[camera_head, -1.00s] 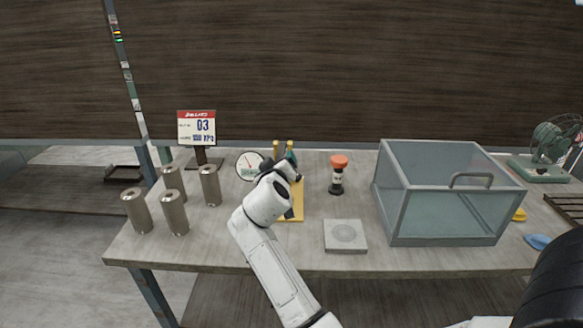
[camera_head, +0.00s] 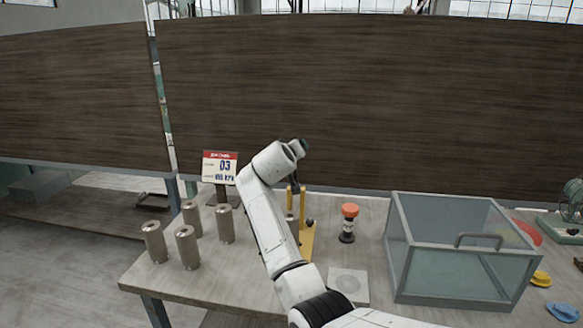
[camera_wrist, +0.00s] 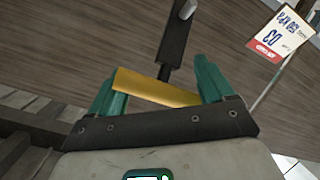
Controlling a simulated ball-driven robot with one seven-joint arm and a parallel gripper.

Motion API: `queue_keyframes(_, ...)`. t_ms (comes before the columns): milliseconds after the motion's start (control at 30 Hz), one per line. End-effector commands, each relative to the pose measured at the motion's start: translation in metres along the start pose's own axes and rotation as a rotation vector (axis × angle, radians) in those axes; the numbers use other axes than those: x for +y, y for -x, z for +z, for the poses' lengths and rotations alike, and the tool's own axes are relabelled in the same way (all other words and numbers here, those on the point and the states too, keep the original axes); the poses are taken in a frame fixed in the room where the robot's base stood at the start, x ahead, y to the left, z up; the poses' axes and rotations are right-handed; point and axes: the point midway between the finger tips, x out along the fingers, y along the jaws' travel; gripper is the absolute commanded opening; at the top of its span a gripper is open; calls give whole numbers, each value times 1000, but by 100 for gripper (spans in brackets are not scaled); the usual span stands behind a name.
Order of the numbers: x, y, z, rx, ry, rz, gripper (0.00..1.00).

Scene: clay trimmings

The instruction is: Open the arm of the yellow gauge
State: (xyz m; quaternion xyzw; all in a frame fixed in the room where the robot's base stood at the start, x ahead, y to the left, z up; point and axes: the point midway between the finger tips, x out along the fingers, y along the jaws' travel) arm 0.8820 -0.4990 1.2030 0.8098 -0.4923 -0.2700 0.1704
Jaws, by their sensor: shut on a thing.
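The yellow gauge (camera_head: 308,238) stands on the table, with its yellow base and two upright posts beside my arm. My arm hides part of it, and its round dial is not visible. In the wrist view the green fingers of my gripper (camera_wrist: 158,86) are shut on the gauge's yellow arm (camera_wrist: 152,88). A dark rod (camera_wrist: 174,45) with a pale tip extends beyond the yellow piece.
Several metal cylinders (camera_head: 187,247) stand at the table's left, near a sign (camera_head: 219,167). An orange-topped bottle (camera_head: 348,222), a flat grey square (camera_head: 347,284) and a clear lidded box (camera_head: 455,272) stand to the right. Yellow and blue items lie beyond.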

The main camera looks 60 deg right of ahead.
Motion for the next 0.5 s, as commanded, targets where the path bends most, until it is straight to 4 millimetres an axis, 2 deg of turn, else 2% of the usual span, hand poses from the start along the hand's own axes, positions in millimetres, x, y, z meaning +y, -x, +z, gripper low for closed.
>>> queue_keyframes(100,8,-10,-13,-24,-22,-19,26)
queue_keyframes(500,13,-28,-17,-114,-21,-78,26)
